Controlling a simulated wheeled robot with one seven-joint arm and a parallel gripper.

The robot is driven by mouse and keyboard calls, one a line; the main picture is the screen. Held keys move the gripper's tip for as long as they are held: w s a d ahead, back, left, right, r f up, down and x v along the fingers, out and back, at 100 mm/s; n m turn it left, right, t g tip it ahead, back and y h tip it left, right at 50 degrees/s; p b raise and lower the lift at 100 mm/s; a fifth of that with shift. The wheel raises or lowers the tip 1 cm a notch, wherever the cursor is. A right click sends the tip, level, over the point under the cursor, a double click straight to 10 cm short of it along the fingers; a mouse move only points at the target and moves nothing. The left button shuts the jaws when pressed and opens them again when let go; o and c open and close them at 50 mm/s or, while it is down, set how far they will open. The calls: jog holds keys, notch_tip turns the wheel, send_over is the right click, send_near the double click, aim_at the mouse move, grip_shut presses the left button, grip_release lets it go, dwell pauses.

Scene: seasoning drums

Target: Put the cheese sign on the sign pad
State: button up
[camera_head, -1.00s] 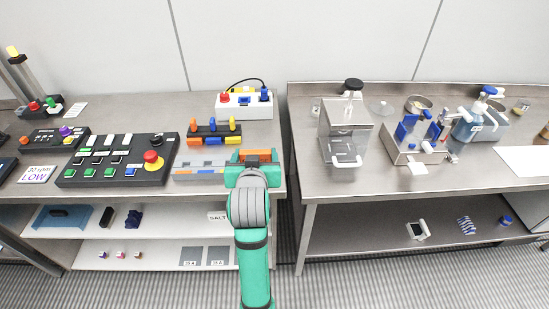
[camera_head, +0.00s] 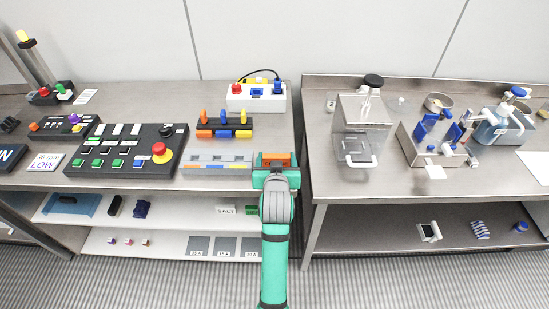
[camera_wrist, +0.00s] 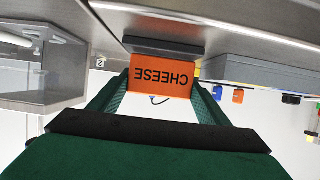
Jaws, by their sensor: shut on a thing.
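My gripper (camera_head: 274,162) is shut on the orange cheese sign (camera_wrist: 161,77), which bears the word CHEESE, upside down in the wrist view. In the head view the sign (camera_head: 275,158) shows as an orange patch between the fingers, at the front right of the left table, just right of a long grey block. In the wrist view a dark grey slab (camera_wrist: 165,47) lies against the sign's edge. I cannot tell whether it is the sign's base or the sign pad, or whether the sign touches the table. My arm hides what is below.
The grey block (camera_head: 218,162) with coloured inserts is close to the left of my gripper. Behind it are a rack of coloured knobs (camera_head: 223,130) and a white switch box (camera_head: 256,98). A black button panel (camera_head: 125,150) stands left. A gap separates the right table (camera_head: 330,180).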

jog(key=shift+d, duration=0.35)
jog(key=shift+f, duration=0.15)
jog(key=o, duration=1.1)
jog(key=shift+a, duration=0.15)
